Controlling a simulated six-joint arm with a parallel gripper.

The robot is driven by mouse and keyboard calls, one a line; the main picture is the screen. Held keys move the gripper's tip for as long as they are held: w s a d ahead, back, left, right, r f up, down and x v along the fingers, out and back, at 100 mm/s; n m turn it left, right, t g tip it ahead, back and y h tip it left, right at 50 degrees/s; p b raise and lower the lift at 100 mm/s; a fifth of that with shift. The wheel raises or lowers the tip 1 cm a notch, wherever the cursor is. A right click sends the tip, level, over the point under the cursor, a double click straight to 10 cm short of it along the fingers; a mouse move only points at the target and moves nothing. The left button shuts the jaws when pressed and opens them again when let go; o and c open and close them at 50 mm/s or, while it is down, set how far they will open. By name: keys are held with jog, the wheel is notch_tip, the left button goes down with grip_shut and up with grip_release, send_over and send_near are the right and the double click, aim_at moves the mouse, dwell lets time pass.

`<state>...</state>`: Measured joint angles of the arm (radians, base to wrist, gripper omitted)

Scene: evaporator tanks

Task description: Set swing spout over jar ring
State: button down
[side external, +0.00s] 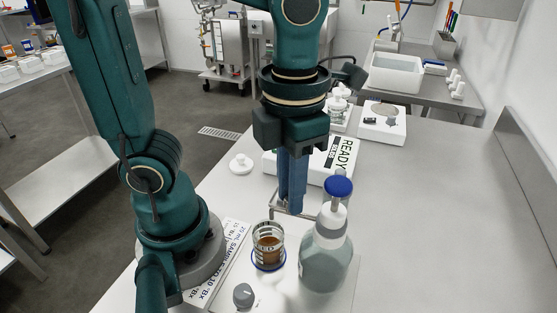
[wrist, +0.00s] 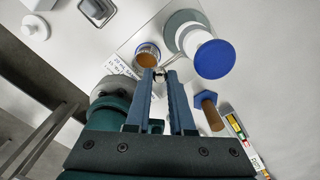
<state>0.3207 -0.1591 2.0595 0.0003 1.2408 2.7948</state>
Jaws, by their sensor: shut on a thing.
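A bottle of teal liquid (side external: 326,258) with a blue-topped white pump head stands at the front right of the side view; its blue top (wrist: 215,59) is large in the wrist view. A thin metal spout (side external: 281,213) reaches left from it. My gripper (side external: 291,208) points down with its blue fingers shut on the spout, seen between the fingertips (wrist: 158,74) in the wrist view. The clear jar (side external: 268,246) holds brown liquid and stands in a blue ring (side external: 268,265); the jar (wrist: 148,54) lies just beyond the fingertips. Whether the spout end is over the jar is unclear.
A grey knob (side external: 243,295) stands in front of the jar, with a printed label strip (side external: 222,262) to its left. A white box reading READY (side external: 342,156) is behind my gripper. A small white lid (side external: 241,165) lies left. The bench at right is clear.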

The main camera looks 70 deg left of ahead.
jog(key=shift+w+a, duration=0.1)
dwell(0.5)
jog(key=c, duration=0.8)
grip_release()
jog(key=shift+o, duration=0.2)
jog(key=shift+r, duration=2.6)
jog(key=shift+f, duration=0.1)
notch_tip(320, 180, down, 5)
jog(key=shift+f, duration=0.1)
jog(key=shift+d, duration=0.2)
jog(key=shift+s+n, duration=0.2)
jog(key=shift+n, duration=0.1)
